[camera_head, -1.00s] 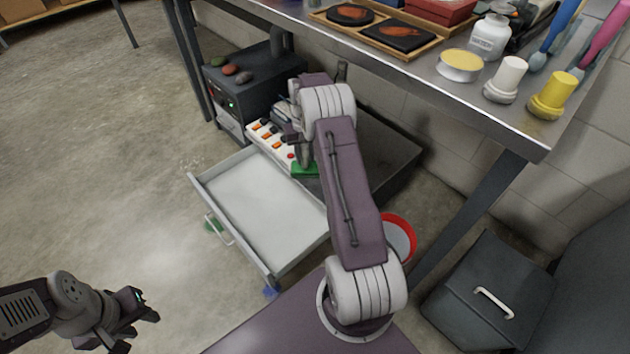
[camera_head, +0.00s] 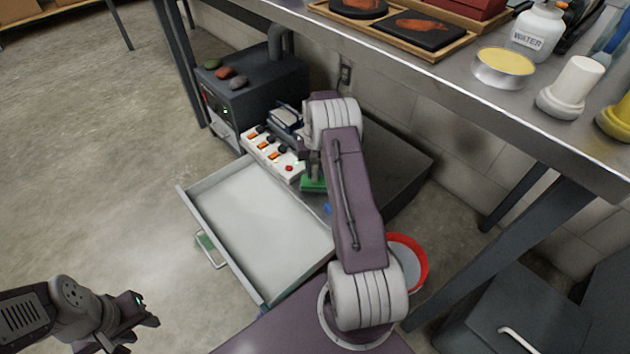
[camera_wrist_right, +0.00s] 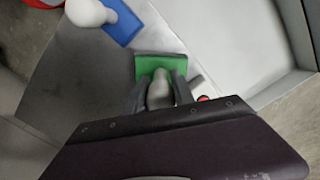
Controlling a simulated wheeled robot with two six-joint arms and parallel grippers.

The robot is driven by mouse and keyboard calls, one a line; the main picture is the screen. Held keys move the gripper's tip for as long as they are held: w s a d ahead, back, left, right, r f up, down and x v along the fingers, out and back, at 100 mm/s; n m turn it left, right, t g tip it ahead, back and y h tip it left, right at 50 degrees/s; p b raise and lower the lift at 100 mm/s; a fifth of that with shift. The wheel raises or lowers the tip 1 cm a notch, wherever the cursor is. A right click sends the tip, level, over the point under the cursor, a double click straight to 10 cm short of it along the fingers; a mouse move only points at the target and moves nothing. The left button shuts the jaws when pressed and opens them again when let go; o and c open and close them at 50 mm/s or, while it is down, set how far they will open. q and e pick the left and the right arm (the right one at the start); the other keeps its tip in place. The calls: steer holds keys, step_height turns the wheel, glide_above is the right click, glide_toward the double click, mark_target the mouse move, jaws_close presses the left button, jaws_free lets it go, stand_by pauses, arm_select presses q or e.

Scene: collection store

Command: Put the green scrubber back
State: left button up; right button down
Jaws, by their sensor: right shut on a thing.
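My right gripper (camera_wrist_right: 160,95) is shut on the green scrubber (camera_wrist_right: 155,66), its fingers around the pale handle. In the head view the green scrubber (camera_head: 313,185) shows below my right arm, over the dark cabinet top beside the power strip. I cannot tell whether it touches that surface. A blue scrubber (camera_wrist_right: 124,26) with a white handle is near it; a bit of its blue also shows in the head view (camera_head: 327,208). My left gripper (camera_head: 138,325) is open and empty at the lower left, over the floor.
A pale, empty drawer (camera_head: 255,215) stands pulled out. A switched power strip (camera_head: 272,154) lies behind it, near a dark unit with stones (camera_head: 258,85). A red-rimmed bucket (camera_head: 420,262) is right of my arm. The workbench edge (camera_head: 480,110) overhangs the right side.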

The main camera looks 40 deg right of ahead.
mark_target(315, 181)
step_height(315, 181, down, 4)
steer(key=shift+r+b, duration=0.25)
steer(key=shift+b, duration=0.75)
steer(key=shift+r, duration=0.1)
steer(key=c, duration=1.1)
jaws_free()
